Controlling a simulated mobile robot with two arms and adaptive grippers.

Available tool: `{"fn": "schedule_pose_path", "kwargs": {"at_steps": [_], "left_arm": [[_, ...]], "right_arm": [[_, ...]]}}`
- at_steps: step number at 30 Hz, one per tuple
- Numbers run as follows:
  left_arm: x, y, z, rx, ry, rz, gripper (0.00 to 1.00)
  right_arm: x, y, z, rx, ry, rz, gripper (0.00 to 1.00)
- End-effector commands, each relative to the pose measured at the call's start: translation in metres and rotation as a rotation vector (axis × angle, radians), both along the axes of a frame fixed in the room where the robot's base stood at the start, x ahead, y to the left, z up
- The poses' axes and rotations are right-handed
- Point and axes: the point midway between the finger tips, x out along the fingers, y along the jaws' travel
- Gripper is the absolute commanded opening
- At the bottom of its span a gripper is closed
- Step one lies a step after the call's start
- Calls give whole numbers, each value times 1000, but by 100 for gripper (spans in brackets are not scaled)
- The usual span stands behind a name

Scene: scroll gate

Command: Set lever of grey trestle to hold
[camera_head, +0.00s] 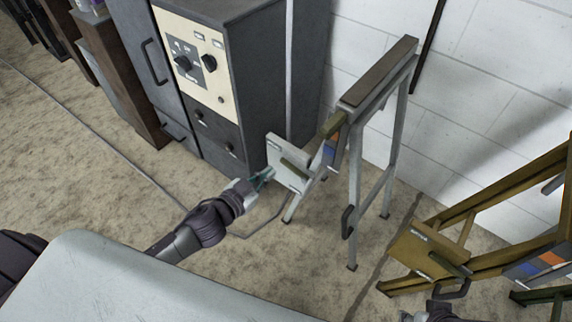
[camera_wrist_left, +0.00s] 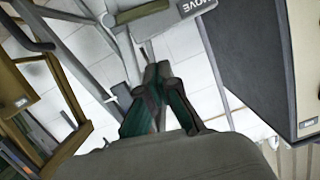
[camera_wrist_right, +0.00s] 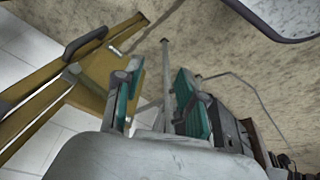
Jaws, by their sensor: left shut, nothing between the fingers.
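The grey trestle (camera_head: 398,135) stands against the white wall, right of the dark cabinet. A pale plate (camera_head: 282,150) on its left side carries an olive lever (camera_head: 296,158). In the left wrist view the lever (camera_wrist_left: 143,13) lies across the plate, near the word MOVE (camera_wrist_left: 198,5); I cannot read any other marking. My left gripper (camera_head: 266,176) is shut and empty, close to the plate's lower left edge; I cannot tell whether it touches. My right gripper (camera_wrist_right: 155,85) is open with nothing between its fingers; only part of it shows at the head view's bottom edge.
A yellow-brown trestle (camera_head: 480,212) with a similar plate (camera_head: 428,250) stands at right, near my right gripper. A dark cabinet (camera_head: 262,90) with a cream knob panel (camera_head: 194,55) stands behind my left gripper. Carpet between the trestles is clear.

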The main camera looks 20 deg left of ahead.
Motion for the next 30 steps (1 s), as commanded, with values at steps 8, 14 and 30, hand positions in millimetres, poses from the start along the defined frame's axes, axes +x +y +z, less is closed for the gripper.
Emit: {"fn": "schedule_pose_path", "kwargs": {"at_steps": [8,14,30], "left_arm": [[47,-14,-12,2,-5,1,0],[88,-27,-23,2,-4,0,0],[90,-22,-61,-1,0,1,0]], "right_arm": [[-2,0,-3,0,-2,0,40],[-3,0,-13,0,-1,0,40],[80,26,12,89,-425,34,40]]}}
